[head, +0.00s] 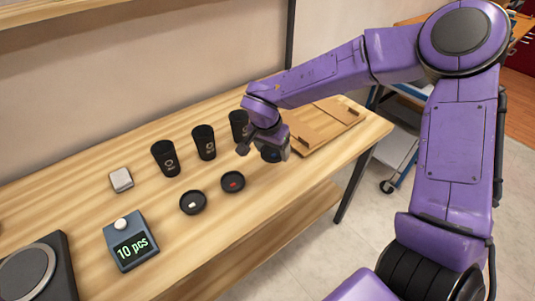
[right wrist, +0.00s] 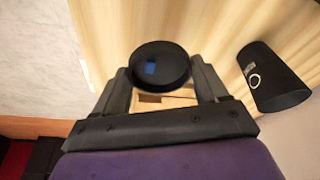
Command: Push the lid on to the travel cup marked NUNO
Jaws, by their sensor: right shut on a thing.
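My right gripper (head: 264,144) is shut on a round black lid (head: 272,155) with a blue tab, held above the table near the rightmost cup. The lid also shows between the fingers in the right wrist view (right wrist: 160,68). Three black travel cups stand upright in a row: left (head: 165,158), middle (head: 203,142) and right (head: 239,126), the right one partly behind my gripper. One cup shows right of the lid in the right wrist view (right wrist: 272,80), apart from it. The names on the cups are too small to read. My left gripper is out of view.
A lid with a white tab (head: 193,203) and one with a red tab (head: 233,182) lie on the table (head: 200,250). A wooden tray (head: 325,125) is behind my gripper. A counter reading "10 pcs" (head: 131,241), a pale block (head: 121,180) and a round-plated device (head: 30,275) stand left.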

